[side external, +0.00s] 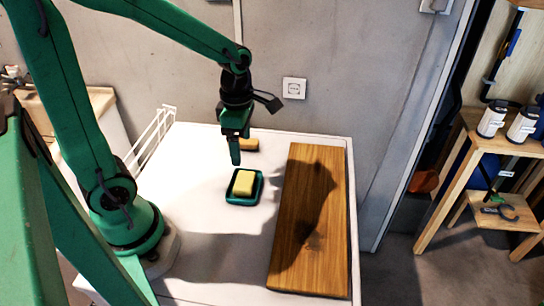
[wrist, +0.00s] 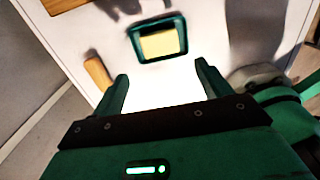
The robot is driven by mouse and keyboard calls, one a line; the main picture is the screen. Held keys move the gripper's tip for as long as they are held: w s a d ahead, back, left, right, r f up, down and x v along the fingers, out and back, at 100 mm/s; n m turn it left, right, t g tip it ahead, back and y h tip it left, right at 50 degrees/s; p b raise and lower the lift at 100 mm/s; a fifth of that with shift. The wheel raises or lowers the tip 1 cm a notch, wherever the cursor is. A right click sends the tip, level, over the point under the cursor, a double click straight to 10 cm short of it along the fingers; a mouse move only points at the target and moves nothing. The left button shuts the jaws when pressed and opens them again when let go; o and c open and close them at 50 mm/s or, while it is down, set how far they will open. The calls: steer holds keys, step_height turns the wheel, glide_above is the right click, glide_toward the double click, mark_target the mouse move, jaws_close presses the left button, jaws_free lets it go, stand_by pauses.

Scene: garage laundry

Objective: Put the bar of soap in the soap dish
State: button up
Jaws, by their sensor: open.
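The bar of soap (side external: 243,183) is a pale yellow block. It lies inside the soap dish (side external: 231,199), a small dark teal tray on the white table top. In the wrist view the soap (wrist: 160,43) shows within the rim of the dish (wrist: 145,58), ahead of the fingers. My gripper (side external: 236,157) is above the table, just behind and above the dish and apart from it. In the wrist view my gripper (wrist: 162,84) has its two green fingers spread with nothing between them.
A wooden board (side external: 290,240) lies on the right of the white table (side external: 200,255). A small brown wooden piece (side external: 249,145) lies behind my gripper; it also shows in the wrist view (wrist: 97,72). A white wire rack (side external: 150,140) stands at the left edge. The table front is clear.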

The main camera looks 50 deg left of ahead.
steer(key=s+d+r+m+t, duration=0.1)
steer(key=r+m, duration=0.4)
steer(key=m, duration=0.8)
steer(key=s+d+r+m+t, duration=0.1)
steer(key=s+r+m+t, duration=0.3)
steer(key=m, duration=1)
step_height(320, 180, up, 3)
steer(key=shift+s+f+t, duration=0.2)
steer(key=shift+s+t, duration=0.1)
steer(key=shift+s, duration=0.5)
